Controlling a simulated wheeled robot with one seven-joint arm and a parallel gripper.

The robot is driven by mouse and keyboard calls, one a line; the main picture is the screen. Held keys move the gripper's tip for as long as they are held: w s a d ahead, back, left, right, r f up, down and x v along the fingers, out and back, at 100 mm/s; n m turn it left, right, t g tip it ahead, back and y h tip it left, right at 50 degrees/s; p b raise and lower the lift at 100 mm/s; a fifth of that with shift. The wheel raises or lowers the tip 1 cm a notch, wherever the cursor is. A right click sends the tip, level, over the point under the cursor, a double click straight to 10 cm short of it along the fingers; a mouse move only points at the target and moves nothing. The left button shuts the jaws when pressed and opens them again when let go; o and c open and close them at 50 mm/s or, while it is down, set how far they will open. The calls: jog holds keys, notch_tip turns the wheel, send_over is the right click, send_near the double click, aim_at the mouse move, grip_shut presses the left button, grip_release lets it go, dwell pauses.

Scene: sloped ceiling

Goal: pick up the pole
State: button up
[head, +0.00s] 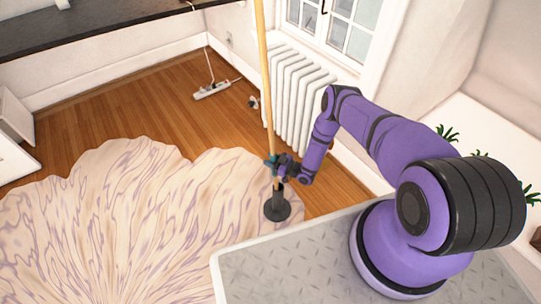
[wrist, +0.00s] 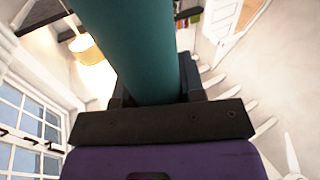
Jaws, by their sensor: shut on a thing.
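The pole (head: 265,75) is a long, thin, light-wood rod, close to upright, and its top runs out of the head view. A teal part of it shows at the height of my gripper (head: 275,166). My gripper is shut on this teal part. In the wrist view the teal part of the pole (wrist: 135,50) fills the space between the fingers. Below the gripper, a black round base (head: 277,208) stands at the edge of the rug, in line with the pole. I cannot tell whether the pole touches this base.
A white radiator (head: 300,100) stands close behind the pole, under a window (head: 340,25). A white power strip (head: 212,89) lies on the wooden floor. A pale patterned rug (head: 120,220) covers the left. A dark counter (head: 90,30) runs along the back left.

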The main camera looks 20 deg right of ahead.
aim_at(270, 114)
notch_tip(270, 114, up, 28)
jog(key=shift+f, duration=0.25)
dwell(1.3)
